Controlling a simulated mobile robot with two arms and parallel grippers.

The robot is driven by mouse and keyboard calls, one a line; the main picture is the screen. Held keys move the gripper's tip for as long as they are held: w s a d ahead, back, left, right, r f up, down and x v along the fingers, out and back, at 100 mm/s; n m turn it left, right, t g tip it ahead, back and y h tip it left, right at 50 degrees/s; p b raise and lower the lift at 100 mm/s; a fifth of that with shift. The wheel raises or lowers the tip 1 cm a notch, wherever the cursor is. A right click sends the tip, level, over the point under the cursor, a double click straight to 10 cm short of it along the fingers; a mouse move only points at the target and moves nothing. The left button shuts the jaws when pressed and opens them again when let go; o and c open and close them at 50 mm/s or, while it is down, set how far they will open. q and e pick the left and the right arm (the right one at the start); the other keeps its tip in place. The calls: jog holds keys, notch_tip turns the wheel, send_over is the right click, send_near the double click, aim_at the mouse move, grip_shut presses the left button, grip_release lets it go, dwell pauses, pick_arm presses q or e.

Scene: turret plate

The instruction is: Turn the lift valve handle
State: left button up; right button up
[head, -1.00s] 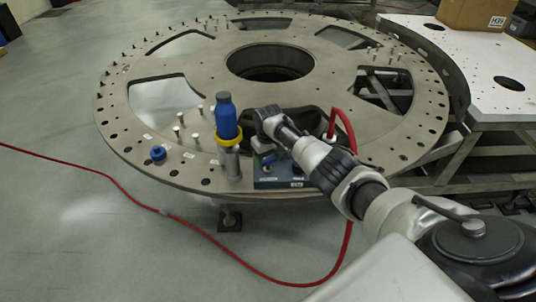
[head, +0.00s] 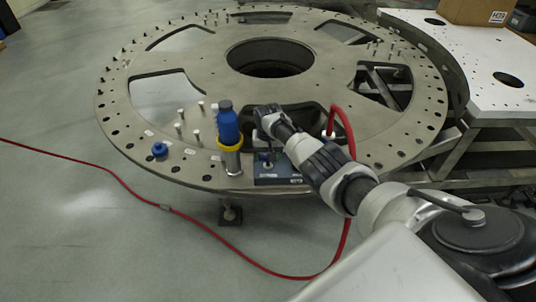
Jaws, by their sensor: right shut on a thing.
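The lift valve is a small dark blue-grey box (head: 278,174) with labels at the front edge of the round plate. My right gripper (head: 264,138) reaches in from the right and points down just above the box. It is shut on the valve handle, which is mostly hidden by the fingers and wrist. The handle's angle is hard to tell. My left gripper is not in view.
A blue bottle-shaped part in a yellow-ringed metal holder (head: 232,162) stands close left of the valve. A red hose (head: 348,130) rises at its right. Several pins and a blue knob (head: 160,149) are on the plate (head: 190,70).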

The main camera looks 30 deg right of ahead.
jog(key=shift+w+d+r, duration=0.1)
jog(key=shift+w+r, duration=0.05)
jog(key=o, duration=0.9)
jog(key=shift+o, duration=0.2)
notch_tip(320, 180, up, 11)
jog(key=shift+f, duration=0.2)
